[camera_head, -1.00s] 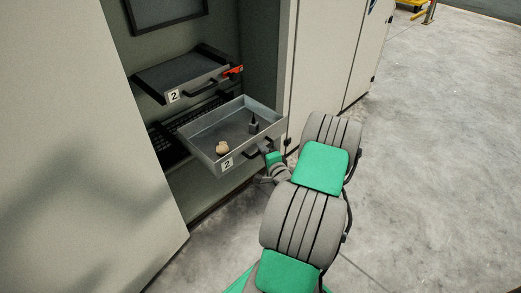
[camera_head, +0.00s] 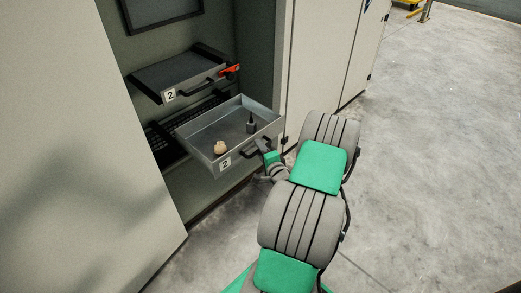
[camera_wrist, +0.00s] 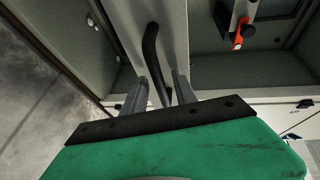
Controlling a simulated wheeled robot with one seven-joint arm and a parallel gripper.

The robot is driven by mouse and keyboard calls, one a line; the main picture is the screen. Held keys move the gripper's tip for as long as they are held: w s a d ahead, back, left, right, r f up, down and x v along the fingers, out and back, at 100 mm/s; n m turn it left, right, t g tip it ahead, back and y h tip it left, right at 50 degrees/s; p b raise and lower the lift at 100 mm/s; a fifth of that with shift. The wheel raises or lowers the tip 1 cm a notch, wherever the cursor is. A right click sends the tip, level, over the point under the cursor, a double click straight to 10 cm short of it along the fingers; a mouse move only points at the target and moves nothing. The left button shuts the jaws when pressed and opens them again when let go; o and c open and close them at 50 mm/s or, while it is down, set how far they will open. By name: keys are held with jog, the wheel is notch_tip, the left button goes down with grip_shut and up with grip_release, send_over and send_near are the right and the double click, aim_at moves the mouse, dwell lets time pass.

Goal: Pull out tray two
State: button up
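Two trays in the cabinet carry a "2" label. The lower tray (camera_head: 205,134) is pulled well out and holds a dark bottle-like thing (camera_head: 251,124) and a small beige lump (camera_head: 220,147). The upper tray (camera_head: 172,80) has a black handle and a red-orange piece (camera_head: 230,71) at its front right. My gripper (camera_head: 263,148) is at the lower tray's front handle. In the wrist view, my gripper (camera_wrist: 159,78) has its fingers apart on either side of the black handle (camera_wrist: 151,48), with gaps visible.
The cabinet's pale panels (camera_head: 70,150) stand left and right of the opening. Dark slatted racks (camera_head: 165,143) show behind the lower tray. The concrete floor (camera_head: 430,150) on the right is clear.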

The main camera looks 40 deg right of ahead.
jog(key=p+v, duration=0.1)
jog(key=v, duration=0.6)
jog(key=shift+s, duration=0.3)
jog(key=shift+a+r+p, duration=0.1)
jog(key=shift+p, duration=0.2)
